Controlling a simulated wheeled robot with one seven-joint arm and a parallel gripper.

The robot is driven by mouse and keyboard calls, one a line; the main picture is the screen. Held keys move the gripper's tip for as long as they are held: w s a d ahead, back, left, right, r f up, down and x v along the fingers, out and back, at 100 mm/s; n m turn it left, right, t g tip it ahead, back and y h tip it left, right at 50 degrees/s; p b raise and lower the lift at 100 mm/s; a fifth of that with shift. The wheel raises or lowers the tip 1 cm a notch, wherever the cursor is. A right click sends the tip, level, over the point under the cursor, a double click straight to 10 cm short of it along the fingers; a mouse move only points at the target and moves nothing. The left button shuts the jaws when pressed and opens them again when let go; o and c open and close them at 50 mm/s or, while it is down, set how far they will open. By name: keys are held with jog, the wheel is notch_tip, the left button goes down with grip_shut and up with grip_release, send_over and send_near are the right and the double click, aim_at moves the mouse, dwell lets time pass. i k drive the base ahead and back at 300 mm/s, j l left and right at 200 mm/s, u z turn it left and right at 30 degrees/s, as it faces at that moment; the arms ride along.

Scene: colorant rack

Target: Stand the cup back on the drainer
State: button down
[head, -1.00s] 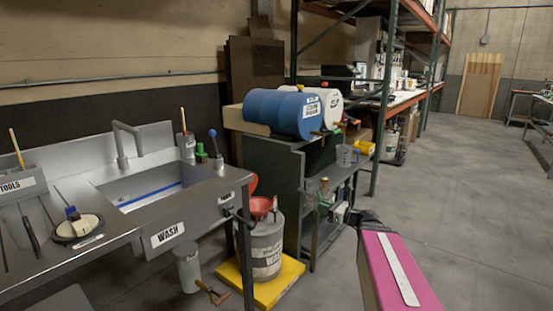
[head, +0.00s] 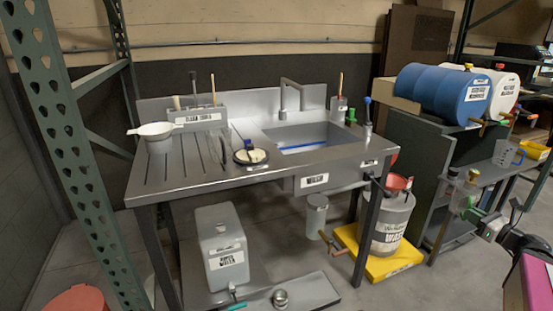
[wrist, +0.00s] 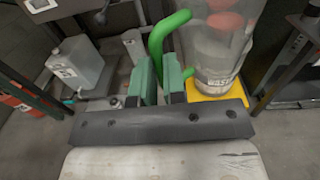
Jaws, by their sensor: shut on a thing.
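My gripper (head: 469,211) is at the right in the head view, in front of the dark bench. In the wrist view its green fingers (wrist: 158,78) are shut on the green handle of a clear cup (wrist: 228,38). The cup (head: 463,188) is held in the air and looks roughly upright; the waste drum shows through it in the wrist view. The drainer is the grooved steel board (head: 185,178) left of the sink, well to the left of my gripper.
A sink basin (head: 310,137) with a tap adjoins the drainer. A round dish (head: 250,156) holds a brush. A tool holder (head: 198,118) stands behind. A waste drum (head: 388,222) with a red funnel stands on a yellow base. A green rack post (head: 70,150) rises at left.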

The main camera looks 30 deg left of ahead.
aim_at(196, 171)
jog(key=k+j+u, duration=0.25)
jog(key=k, duration=0.25)
jog(key=k+j+u, duration=0.15)
jog(key=k+u, duration=0.15)
jog(key=k, duration=0.2)
